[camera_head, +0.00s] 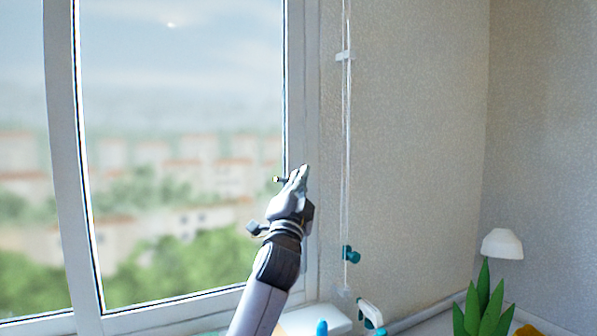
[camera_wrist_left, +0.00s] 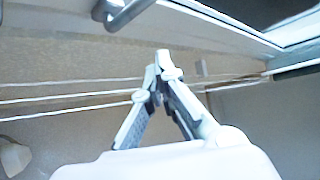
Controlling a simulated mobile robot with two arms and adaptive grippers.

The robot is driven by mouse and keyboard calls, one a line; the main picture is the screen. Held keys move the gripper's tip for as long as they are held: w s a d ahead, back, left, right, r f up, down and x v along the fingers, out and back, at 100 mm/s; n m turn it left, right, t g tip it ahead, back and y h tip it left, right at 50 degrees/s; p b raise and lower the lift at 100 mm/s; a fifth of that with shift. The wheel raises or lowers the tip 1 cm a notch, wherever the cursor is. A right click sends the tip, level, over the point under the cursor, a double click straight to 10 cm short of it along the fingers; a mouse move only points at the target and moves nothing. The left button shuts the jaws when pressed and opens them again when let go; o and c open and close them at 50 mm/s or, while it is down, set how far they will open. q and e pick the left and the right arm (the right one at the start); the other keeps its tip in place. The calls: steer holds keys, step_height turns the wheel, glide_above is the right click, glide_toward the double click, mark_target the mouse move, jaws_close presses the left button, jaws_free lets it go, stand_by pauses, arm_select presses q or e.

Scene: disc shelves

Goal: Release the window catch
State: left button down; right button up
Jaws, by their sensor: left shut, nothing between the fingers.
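The window (camera_head: 180,150) has a white frame and fills the left and middle of the head view. My left gripper (camera_head: 302,172) is raised at its right frame post. A small dark piece with a yellowish end (camera_head: 279,179) sticks out just left of the fingers, probably part of the catch; the gripper hides the rest. In the left wrist view a grey metal handle (camera_wrist_left: 128,14), likely the window catch, is at the top edge. My left gripper (camera_wrist_left: 161,68) is shut and empty there, its fingertips below and right of the handle, apparently apart from it. My right gripper is not in view.
Thin blind cords (camera_head: 347,140) hang on the wall right of the window, with a teal clip (camera_head: 350,254) low down. A white lamp (camera_head: 502,244) and a green plant (camera_head: 484,305) stand at the lower right. The wall between is bare.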

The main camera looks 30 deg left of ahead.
arm_select(q)
steer(key=f, duration=0.1)
steer(key=s+d+f+b, duration=0.1)
steer(key=f, duration=0.1)
steer(key=s+d+f, duration=0.1)
steer(key=shift+s+f, duration=0.25)
steer(key=shift+f, duration=0.05)
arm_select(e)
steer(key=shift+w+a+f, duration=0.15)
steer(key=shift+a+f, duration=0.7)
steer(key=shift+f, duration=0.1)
arm_select(q)
steer(key=shift+d, duration=0.1)
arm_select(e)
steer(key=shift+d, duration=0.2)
